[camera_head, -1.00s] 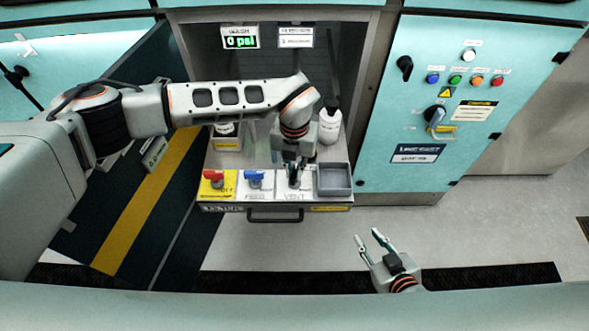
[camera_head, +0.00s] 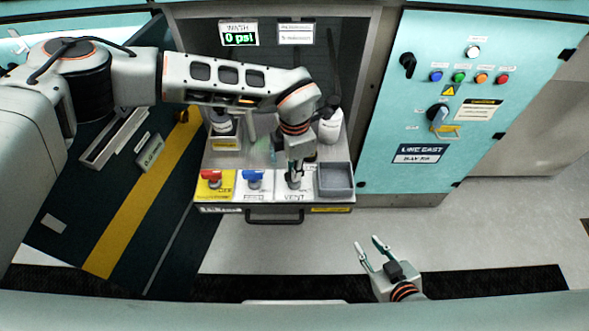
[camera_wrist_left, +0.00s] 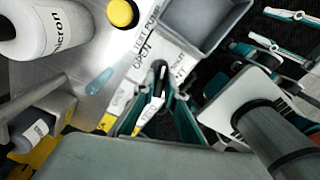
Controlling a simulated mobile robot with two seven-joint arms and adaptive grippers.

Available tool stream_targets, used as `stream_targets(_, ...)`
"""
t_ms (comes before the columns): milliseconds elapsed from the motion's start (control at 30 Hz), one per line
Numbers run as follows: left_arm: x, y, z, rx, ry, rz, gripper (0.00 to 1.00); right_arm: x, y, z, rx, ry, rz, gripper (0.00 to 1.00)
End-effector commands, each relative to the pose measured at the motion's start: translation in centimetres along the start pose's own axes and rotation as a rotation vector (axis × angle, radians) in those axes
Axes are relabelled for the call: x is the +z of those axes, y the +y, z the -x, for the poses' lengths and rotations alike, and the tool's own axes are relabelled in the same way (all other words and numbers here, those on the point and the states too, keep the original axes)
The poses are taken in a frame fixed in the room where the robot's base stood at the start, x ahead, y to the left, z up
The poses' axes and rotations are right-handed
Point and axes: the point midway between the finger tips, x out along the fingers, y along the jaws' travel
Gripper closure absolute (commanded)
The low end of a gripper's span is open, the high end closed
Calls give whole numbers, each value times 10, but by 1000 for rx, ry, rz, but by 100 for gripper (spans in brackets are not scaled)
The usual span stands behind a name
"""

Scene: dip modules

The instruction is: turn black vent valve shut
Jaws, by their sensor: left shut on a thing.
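The black vent valve (camera_head: 293,184) is on the white panel marked VENT at the front of the bench, mostly hidden by my left gripper (camera_head: 295,174). My left gripper points down and is shut on the valve's handle. In the left wrist view the fingers (camera_wrist_left: 160,98) close around the dark handle (camera_wrist_left: 158,72), over the white lettered panel. The handle's exact angle is hard to tell. My right gripper (camera_head: 368,250) is open and empty, in front of the bench and to its right, over the floor.
A red-handled valve (camera_head: 211,175) on yellow and a blue-handled valve (camera_head: 254,176) stand left of the vent valve. A grey tray (camera_head: 335,194) is close on its right. A white bottle (camera_head: 330,127) stands behind. The display (camera_head: 239,36) reads 0 psi.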

Motion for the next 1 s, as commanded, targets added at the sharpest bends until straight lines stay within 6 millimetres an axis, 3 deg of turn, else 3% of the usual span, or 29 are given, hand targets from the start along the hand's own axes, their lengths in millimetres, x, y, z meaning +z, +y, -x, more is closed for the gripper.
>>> stream_targets(500,0,0,0,1,1,-335,100,11,-2,-4,-2,-8,-2,72)
stream_targets(1000,0,0,0,0,1,-396,100,13,-2,-5,-2,-9,-2,72)
